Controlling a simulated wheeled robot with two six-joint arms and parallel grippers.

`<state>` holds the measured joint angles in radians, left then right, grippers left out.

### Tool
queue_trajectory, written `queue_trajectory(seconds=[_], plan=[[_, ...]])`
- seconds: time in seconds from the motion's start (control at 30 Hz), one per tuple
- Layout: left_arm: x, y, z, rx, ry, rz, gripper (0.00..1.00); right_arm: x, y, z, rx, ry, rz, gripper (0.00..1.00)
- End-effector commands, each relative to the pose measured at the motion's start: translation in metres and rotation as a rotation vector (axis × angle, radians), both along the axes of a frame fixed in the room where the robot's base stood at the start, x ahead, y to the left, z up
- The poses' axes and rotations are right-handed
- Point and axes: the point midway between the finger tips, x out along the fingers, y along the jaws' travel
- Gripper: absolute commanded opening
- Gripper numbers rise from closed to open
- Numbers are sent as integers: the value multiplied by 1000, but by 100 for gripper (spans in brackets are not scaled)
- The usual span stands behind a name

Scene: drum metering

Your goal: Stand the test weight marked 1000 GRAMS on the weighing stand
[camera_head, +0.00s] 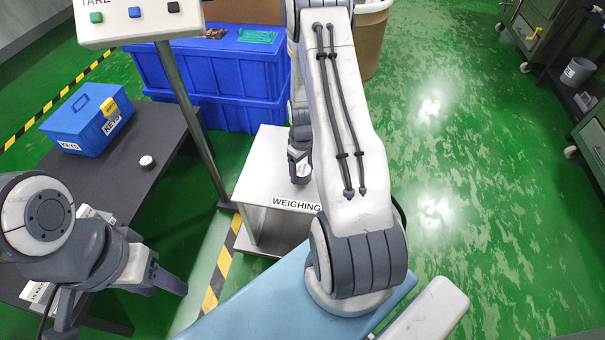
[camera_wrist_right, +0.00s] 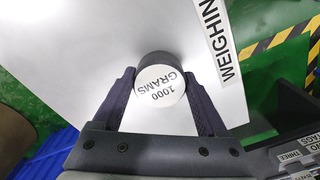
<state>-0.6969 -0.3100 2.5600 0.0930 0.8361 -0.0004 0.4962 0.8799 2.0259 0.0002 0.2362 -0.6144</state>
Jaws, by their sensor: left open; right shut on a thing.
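The test weight (camera_wrist_right: 160,88), a dark cylinder with a white top marked 1000 GRAMS, is between the fingers of my right gripper (camera_wrist_right: 160,98) in the right wrist view. The gripper is shut on it. The weighing stand (camera_head: 262,172), a white plate labelled WEIGHING, lies beneath it; its plate also shows in the right wrist view (camera_wrist_right: 75,60). In the head view my right gripper (camera_head: 298,170) is over the stand's plate, and the weight is hidden. I cannot tell whether the weight touches the plate. My left gripper (camera_head: 160,285) is open and empty by the dark table.
The dark table (camera_head: 120,185) at left holds a blue KEYS box (camera_head: 85,125) and a small white-topped weight (camera_head: 147,162). A post with a TARE button panel (camera_head: 140,18) rises beside the stand. Blue crates (camera_head: 225,80) stand behind. Green floor at right is open.

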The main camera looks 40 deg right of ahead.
Motion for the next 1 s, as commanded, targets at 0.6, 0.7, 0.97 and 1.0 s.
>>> queue_trajectory(seconds=[0.6,0.7,0.97,1.0], plan=[[0,0,-6,0,0,0,50,0,0,-16,-1,-1,0,100],[0,0,-6,0,0,0,50,0,0,-16,-1,-1,0,100],[0,0,0,0,0,0,50,1,-1,-3,-2,-2,0,100],[0,0,2,0,0,0,50,0,-1,3,-2,-2,0,100]])
